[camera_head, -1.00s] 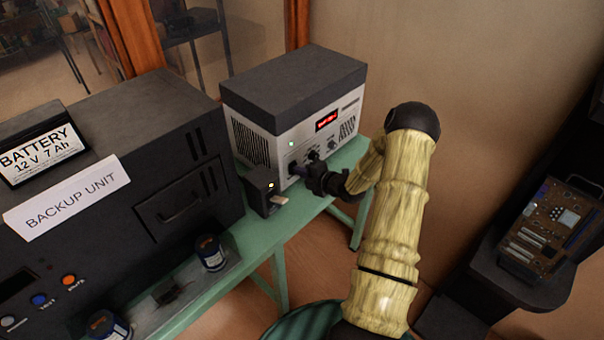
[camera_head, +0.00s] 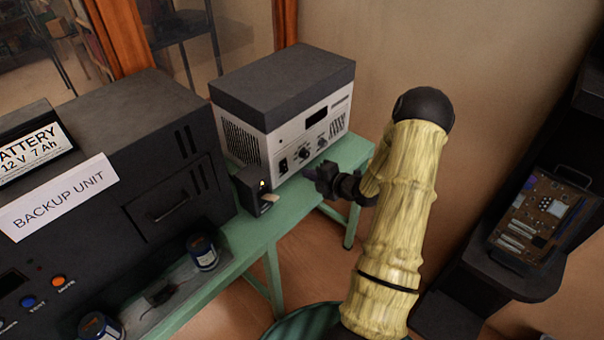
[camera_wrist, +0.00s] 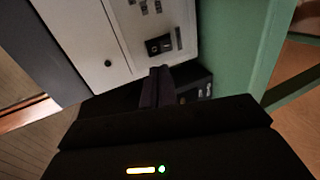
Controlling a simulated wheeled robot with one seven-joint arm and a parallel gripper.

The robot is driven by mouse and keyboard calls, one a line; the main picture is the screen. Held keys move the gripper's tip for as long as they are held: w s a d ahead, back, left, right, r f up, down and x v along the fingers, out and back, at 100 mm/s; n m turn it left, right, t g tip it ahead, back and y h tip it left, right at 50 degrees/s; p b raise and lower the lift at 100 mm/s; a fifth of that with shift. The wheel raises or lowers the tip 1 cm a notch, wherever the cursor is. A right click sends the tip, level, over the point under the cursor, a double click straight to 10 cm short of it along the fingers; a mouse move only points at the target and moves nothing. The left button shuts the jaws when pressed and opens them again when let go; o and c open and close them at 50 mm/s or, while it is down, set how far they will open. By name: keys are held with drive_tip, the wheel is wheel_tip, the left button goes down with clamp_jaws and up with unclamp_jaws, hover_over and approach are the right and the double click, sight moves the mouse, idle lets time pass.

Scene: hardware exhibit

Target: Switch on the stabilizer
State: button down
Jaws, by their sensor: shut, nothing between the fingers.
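The stabilizer (camera_head: 262,150) is the white box with a dark grey top on the green table. Its display (camera_head: 316,117) is dark and no lamp glows on its front. A black rocker switch (camera_head: 283,165) sits low on the front panel, left of some knobs; the switch also shows in the wrist view (camera_wrist: 158,45). My gripper (camera_head: 318,180) is just in front of the panel, right of the switch and apart from it in the head view. In the wrist view my shut, empty fingers (camera_wrist: 156,85) point toward the switch, just below it.
The large black backup unit (camera_head: 120,150) fills the left. Blue cans (camera_head: 203,252) stand near the green table's (camera_head: 262,226) front edge. A circuit board (camera_head: 540,215) lies on a dark shelf at right.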

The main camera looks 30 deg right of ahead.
drive_tip(key=b+v, duration=0.1)
drive_tip(key=v, duration=0.4)
drive_tip(key=s+a+r+m+g+h, duration=0.2)
drive_tip(key=a+r+m+g+h, duration=0.3)
drive_tip(key=a+m, duration=0.45)
drive_tip(key=s+a+r+m+g, duration=0.4)
drive_tip(key=s+a+m, duration=0.7)
drive_tip(key=s, duration=0.4)
drive_tip(key=shift+r+m+g, duration=0.15)
drive_tip(key=shift+m+g, duration=0.65)
drive_tip(key=shift+m, duration=0.05)
drive_tip(key=shift+w+a, duration=0.1)
drive_tip(key=shift+w, duration=0.05)
